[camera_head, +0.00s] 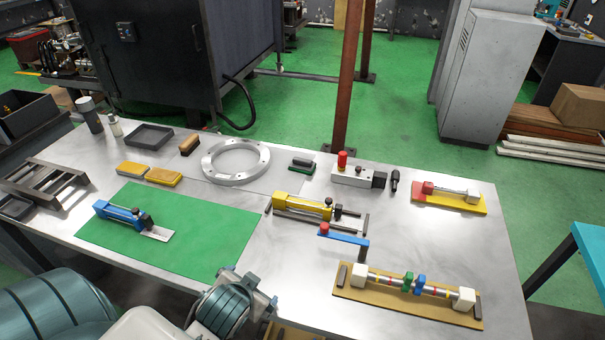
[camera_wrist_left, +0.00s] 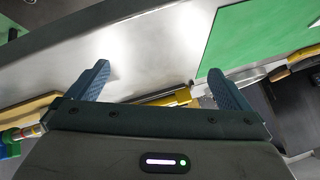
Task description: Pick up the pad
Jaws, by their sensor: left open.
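Two yellow block-like pads lie on the grey table at the left, one (camera_head: 135,168) beside the other (camera_head: 164,177), just behind the green mat (camera_head: 190,236). A small dark green and grey block (camera_head: 302,164) lies right of the white ring; I cannot tell which of these is the task's pad. My left gripper (camera_wrist_left: 163,85) is open in the left wrist view, with nothing between its fingers. In the head view my left arm comes in at the bottom left, well in front of the pads; its fingertips are not clear there. My right gripper is not in view.
A white ring (camera_head: 236,162) lies mid-table. A blue clamp tool (camera_head: 120,214) lies on the mat. A yellow clamp fixture (camera_head: 302,207) and a board with rods (camera_head: 360,292) stand to the right. A brown brush (camera_head: 188,145) lies behind the pads.

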